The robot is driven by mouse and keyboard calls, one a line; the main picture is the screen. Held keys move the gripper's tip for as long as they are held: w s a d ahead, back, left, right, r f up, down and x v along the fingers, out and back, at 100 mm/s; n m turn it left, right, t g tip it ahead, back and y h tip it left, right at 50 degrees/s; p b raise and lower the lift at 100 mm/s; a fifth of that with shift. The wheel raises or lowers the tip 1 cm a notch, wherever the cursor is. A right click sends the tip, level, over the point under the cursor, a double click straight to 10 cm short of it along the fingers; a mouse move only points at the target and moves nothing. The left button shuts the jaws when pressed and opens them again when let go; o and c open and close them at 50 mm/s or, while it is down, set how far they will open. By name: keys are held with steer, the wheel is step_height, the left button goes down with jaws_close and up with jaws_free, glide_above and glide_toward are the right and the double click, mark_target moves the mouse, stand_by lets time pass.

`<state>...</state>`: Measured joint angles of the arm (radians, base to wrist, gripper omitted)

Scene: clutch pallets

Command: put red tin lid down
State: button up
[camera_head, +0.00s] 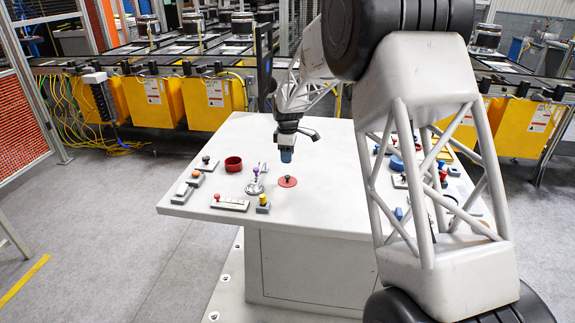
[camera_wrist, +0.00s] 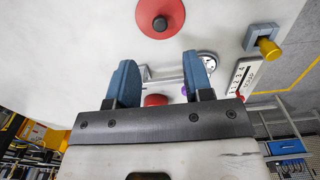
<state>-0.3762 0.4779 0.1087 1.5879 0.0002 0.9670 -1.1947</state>
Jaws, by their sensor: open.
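The red tin lid (camera_head: 287,181) is a flat red disc with a dark knob, lying on the white table. It also shows in the wrist view (camera_wrist: 160,18), at the top, beyond the fingertips. My gripper (camera_head: 286,156) is above the table, over and slightly behind the lid in the head view. In the wrist view its two blue fingers (camera_wrist: 160,75) are apart with nothing held between them. A red round tin (camera_head: 233,164) stands to the left of the lid; part of it shows between the fingers in the wrist view (camera_wrist: 156,100).
A purple-knobbed grey piece (camera_head: 255,183) stands left of the lid. A yellow-knobbed block (camera_head: 263,204) and a plate with a red knob (camera_head: 230,203) lie near the front edge. Several small parts are at the left corner and on the right. The table behind the tin is clear.

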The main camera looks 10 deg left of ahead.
steer(key=shift+r, duration=1.6)
steer(key=s+d+r+m+t, duration=0.1)
steer(key=s+d+r+m, duration=0.3)
steer(key=s+d+r, duration=0.6)
steer(key=s+d+r+m, duration=0.5)
steer(key=s+d+r, duration=0.1)
steer(key=s+d, duration=0.7)
steer(key=s+d+f+m, duration=0.1)
steer(key=s+d+m, duration=0.2)
steer(key=s, duration=0.8)
steer(key=s+d+f+m+t, duration=0.1)
steer(key=s+d+m, duration=0.2)
steer(key=s, duration=0.8)
steer(key=s+d+f+m, duration=0.2)
steer(key=s+d, duration=0.3)
steer(key=s, duration=0.6)
steer(key=shift+s+d+m+t, duration=0.2)
steer(key=shift+s+m+t, duration=0.1)
steer(key=shift+m, duration=0.3)
